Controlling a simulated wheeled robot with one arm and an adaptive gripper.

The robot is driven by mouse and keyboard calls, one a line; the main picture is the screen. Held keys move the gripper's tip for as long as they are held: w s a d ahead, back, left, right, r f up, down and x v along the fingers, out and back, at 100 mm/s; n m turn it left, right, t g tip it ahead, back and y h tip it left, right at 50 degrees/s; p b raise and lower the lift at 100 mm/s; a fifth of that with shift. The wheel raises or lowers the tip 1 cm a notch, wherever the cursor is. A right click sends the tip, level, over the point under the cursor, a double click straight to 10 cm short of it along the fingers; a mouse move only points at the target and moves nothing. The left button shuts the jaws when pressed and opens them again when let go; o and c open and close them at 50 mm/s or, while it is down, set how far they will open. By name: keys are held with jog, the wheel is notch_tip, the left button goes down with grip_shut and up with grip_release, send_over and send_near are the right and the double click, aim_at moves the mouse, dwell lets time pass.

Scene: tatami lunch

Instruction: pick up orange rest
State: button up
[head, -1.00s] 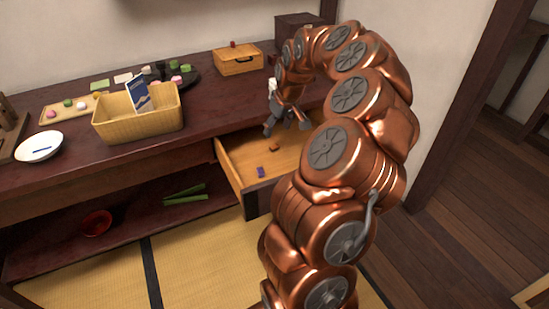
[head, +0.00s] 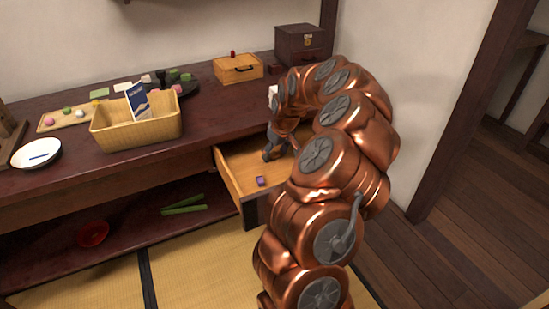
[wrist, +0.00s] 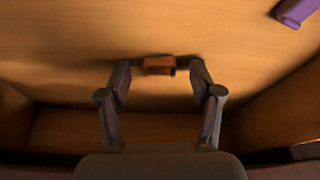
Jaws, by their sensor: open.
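The orange rest (wrist: 159,66) is a small orange-brown block lying on the wooden floor of the open drawer (head: 232,176). In the wrist view it lies just beyond and between the fingertips of my gripper (wrist: 160,78). The fingers are apart, one on each side of it, with nothing held. In the head view my gripper (head: 272,155) reaches down into the drawer and the orange rest is hidden behind it. A purple rest (head: 261,181) lies nearer the drawer front, and it also shows at the top right of the wrist view (wrist: 298,11).
The drawer walls stand close around my gripper. On the counter above are a yellow basket (head: 112,139) with a blue-white packet, a wooden box (head: 238,70), a dark chest (head: 300,44) and a white bowl (head: 36,154). A red bowl (head: 93,233) sits on the shelf below.

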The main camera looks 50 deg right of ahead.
jog(key=c, duration=1)
jog(key=shift+r, duration=0.1)
